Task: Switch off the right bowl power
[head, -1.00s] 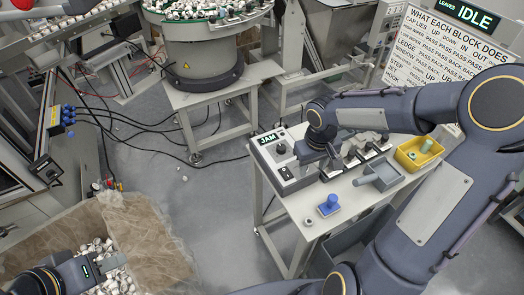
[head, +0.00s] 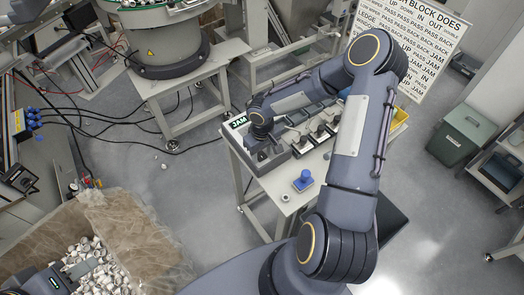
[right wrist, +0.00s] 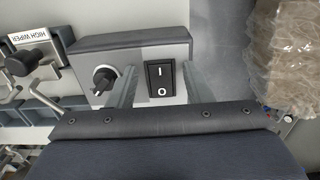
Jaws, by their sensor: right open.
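The black rocker power switch (right wrist: 161,78), marked I and O, sits on a grey control box (right wrist: 140,50) in the right wrist view. Which side is pressed in I cannot tell. My right gripper (right wrist: 158,88) is open, with one finger on each side of the switch; contact is not clear. A black knob (right wrist: 103,78) is just left of the fingers. In the head view my right gripper (head: 264,150) is over the control box with the JAM display (head: 238,122), and the arm hides part of it. My left gripper (head: 76,270) is at the lower left, its jaws unclear.
A HIGH WIPER label (right wrist: 27,38) and levers stand left of the box. A blue-handled piece (head: 303,180) lies on the white table (head: 283,203). A yellow bin (head: 399,118) is partly behind my arm. A carton of caps (head: 130,225) stands lower left.

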